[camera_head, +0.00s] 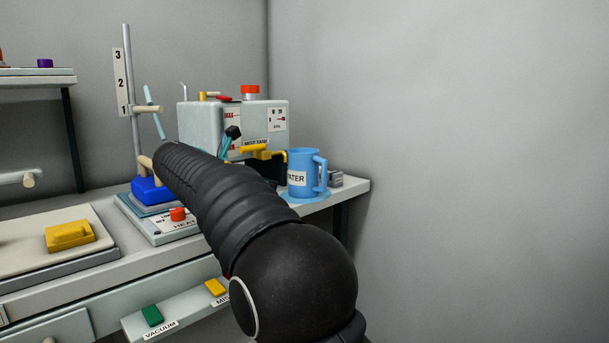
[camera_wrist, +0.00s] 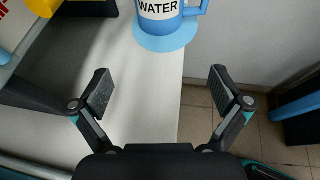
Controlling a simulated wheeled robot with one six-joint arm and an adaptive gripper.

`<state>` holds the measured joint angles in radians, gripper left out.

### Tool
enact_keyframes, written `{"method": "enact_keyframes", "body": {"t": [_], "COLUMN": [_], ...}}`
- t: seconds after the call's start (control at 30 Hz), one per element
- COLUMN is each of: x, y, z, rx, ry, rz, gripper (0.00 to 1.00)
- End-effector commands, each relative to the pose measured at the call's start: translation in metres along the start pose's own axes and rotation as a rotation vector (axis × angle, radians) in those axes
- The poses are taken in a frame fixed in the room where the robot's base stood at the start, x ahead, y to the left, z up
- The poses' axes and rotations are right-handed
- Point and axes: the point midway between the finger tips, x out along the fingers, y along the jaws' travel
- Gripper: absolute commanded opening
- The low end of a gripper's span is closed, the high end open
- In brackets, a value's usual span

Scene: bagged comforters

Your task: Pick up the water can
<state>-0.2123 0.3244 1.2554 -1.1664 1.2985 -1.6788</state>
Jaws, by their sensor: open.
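The water can is a blue mug-like can (camera_head: 302,172) with a white label and a handle on its right side. It stands upright on a round blue base (camera_head: 308,196) near the right end of the bench. In the wrist view the can (camera_wrist: 160,9) is at the top, cut off by the frame edge, with its label reading WATER. My gripper (camera_wrist: 161,88) is open and empty, with its fingers spread below the can in that view and apart from it. In the head view my arm hides most of the gripper.
A pale machine (camera_head: 205,128) with a yellow spout stands left of the can. A stand with a blue base (camera_head: 152,190) and a HEAT unit (camera_head: 170,227) are further left. A small grey block (camera_head: 335,179) is behind the can. The bench's right edge (camera_wrist: 182,95) is close to the can.

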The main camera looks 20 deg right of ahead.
Motion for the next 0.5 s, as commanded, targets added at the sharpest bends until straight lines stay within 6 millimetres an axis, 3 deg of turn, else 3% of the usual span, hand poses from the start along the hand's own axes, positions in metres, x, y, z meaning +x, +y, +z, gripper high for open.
{"method": "enact_keyframes", "body": {"t": [0.5], "x": [0.091], "y": [-0.001], "z": [0.037], "rx": [0.004], "ry": [0.001], "rz": [-0.002], "gripper": [1.00]}}
